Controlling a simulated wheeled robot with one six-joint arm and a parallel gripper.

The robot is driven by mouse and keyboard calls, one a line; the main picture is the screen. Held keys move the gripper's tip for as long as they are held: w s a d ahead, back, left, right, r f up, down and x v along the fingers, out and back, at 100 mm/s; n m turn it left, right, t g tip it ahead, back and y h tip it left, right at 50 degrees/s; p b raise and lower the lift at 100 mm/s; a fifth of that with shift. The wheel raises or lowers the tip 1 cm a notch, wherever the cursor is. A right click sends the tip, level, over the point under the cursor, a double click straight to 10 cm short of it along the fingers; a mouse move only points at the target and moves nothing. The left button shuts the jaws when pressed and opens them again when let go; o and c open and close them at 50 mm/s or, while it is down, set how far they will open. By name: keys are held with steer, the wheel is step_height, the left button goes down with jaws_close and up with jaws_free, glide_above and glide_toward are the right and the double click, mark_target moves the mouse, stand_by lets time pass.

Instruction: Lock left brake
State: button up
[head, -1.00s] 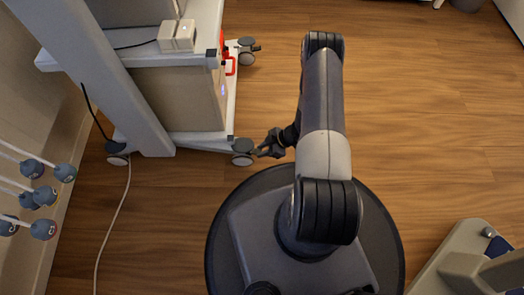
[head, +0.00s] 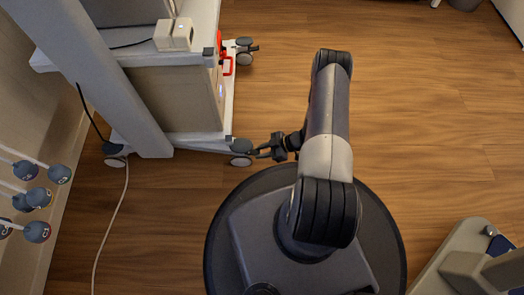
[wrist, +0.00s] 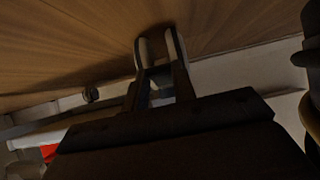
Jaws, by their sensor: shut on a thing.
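The cart's near caster (head: 240,161) stands on the floor at the cart's lower right corner in the head view. A small dark brake lever (head: 254,151) sticks out of its right side. My gripper (head: 262,151) reaches in from the right, low and level with this caster. It is shut on the brake lever, but the fingers hide most of the lever. In the wrist view my gripper (wrist: 158,45) shows two pale fingertips with a narrow gap, and the lever is too dark to make out. The far caster (head: 244,58) has a similar dark lever (head: 251,48), apart from my gripper.
The white cart (head: 190,142) carries a beige box (head: 185,98) and a white block (head: 173,34). A red handle (head: 227,66) is on its right side. A pale cable (head: 112,215) lies at left. Another wheeled base (head: 440,275) stands at lower right. The floor (head: 430,110) at right is clear.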

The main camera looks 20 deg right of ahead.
steer(key=o, duration=1)
steer(key=p+v, duration=0.3)
steer(key=v, duration=0.7)
steer(key=shift+s+d+r+p, duration=0.15)
steer(key=shift+d+p, duration=0.15)
steer(key=shift+d, duration=0.1)
steer(key=shift+a, duration=0.1)
steer(key=b+x, duration=0.3)
steer(key=x, duration=0.7)
steer(key=shift+a+f+b, duration=0.2)
steer(key=shift+b, duration=0.2)
steer(key=shift+a, duration=0.15)
steer(key=shift+r+h, duration=0.2)
steer(key=shift+h, duration=0.1)
steer(key=shift+f, duration=0.15)
